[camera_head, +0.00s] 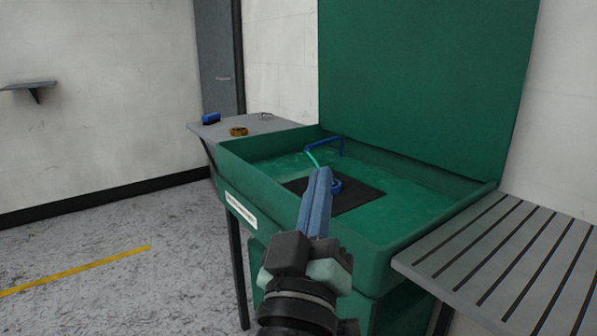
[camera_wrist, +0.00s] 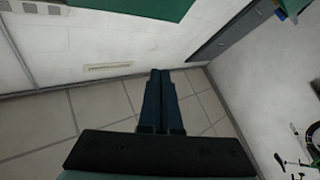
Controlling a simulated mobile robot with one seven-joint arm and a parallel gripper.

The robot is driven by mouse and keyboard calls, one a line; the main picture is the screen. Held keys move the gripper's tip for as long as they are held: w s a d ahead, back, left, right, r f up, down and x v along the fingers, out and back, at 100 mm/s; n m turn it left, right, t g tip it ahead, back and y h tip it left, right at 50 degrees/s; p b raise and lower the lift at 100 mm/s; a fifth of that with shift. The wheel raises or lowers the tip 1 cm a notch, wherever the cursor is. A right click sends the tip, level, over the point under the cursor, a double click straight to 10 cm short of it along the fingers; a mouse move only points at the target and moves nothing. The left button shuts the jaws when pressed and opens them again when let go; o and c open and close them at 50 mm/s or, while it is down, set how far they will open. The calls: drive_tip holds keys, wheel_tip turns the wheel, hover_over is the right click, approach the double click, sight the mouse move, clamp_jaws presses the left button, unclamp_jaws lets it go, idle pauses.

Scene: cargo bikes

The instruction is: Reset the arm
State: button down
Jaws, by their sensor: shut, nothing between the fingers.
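My gripper (camera_head: 321,178) points up and away in the head view, in front of the green sink basin. Its two blue fingers lie together with nothing between them. In the wrist view the shut fingers (camera_wrist: 161,78) point toward the base of a white wall and a tiled surface. The wrist and part of my arm show below the fingers in the head view. The fingers hide part of the basin and of the dark mat in it.
The green basin (camera_head: 400,249) has a tall green back panel (camera_head: 430,80) and holds a dark mat (camera_head: 358,196). A slatted grey shelf (camera_head: 500,262) is on the right. A side shelf (camera_head: 275,124) carries a blue brush (camera_head: 211,118) and a brass-coloured ring (camera_head: 238,131). Floor at left is clear.

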drive_tip(key=s+a+r+m+t+y+p, duration=0.1)
drive_tip(key=s+r+m+t+y+p, duration=0.15)
drive_tip(key=s+r, duration=0.65)
drive_tip(key=s+a+r+m+t+y+p, duration=0.1)
drive_tip(key=s+r+t+y, duration=0.2)
drive_tip(key=r, duration=1)
wheel_tip(320, 180, up, 27)
drive_tip(key=h+p, duration=0.1)
drive_tip(key=p, duration=2.5)
drive_tip(key=shift+s+a+f+p, duration=0.2)
drive_tip(key=shift+s+a+p, duration=0.05)
drive_tip(key=shift+s+p, duration=0.15)
drive_tip(key=shift+g, duration=0.25)
